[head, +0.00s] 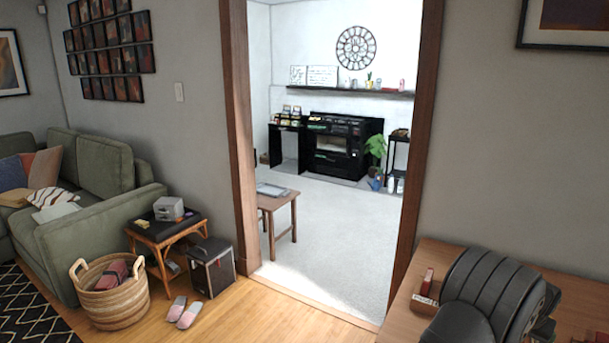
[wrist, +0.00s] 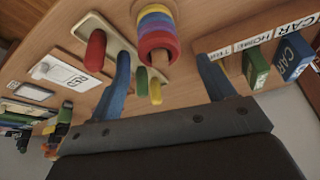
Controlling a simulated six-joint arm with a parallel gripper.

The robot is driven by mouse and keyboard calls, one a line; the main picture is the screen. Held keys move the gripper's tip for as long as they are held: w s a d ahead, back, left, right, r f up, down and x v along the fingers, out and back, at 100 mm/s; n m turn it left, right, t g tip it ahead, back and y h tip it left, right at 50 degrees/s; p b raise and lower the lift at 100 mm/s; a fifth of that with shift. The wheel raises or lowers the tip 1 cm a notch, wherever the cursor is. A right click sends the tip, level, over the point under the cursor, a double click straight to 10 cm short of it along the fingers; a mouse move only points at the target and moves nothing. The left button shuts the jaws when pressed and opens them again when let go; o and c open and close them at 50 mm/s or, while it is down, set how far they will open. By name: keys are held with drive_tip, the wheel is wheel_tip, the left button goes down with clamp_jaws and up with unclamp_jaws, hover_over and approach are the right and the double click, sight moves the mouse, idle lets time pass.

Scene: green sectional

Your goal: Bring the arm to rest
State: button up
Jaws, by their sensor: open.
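My gripper (wrist: 162,58) shows in the wrist view as two blue fingers standing wide apart on a dark grey palm. It is open, and nothing is clamped between the fingers. The wrist picture appears upside down. Beyond the fingers are a stack of coloured rings (wrist: 157,32) on a wooden peg and a board (wrist: 112,38) with red, green and yellow pegs. The distance from the fingers to these toys is hard to tell. The gripper's fingers cannot be made out in the head view.
A wooden table (head: 444,257) fills the lower right of the head view, with a small wooden holder (head: 424,305) on it. Lettered blocks (wrist: 291,55) and white cards (wrist: 66,72) show in the wrist view. A basket (head: 112,303), side table (head: 165,234) and sofa (head: 100,210) stand left.

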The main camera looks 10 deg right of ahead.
drive_tip(key=v, duration=1.3)
drive_tip(key=x, duration=1.7)
drive_tip(key=shift+r, duration=0.1)
wheel_tip(320, 180, up, 8)
drive_tip(key=shift+f, duration=0.2)
drive_tip(key=shift+a+r, duration=0.15)
drive_tip(key=shift+a, duration=0.15)
drive_tip(key=shift+m+g, duration=0.4)
drive_tip(key=shift+m, duration=0.5)
drive_tip(key=shift+s+a+f, duration=0.2)
drive_tip(key=shift+a+f, duration=0.5)
drive_tip(key=shift+a, duration=0.05)
drive_tip(key=shift+s+a+f, duration=0.15)
drive_tip(key=shift+a+f, duration=0.5)
drive_tip(key=shift+a, duration=0.15)
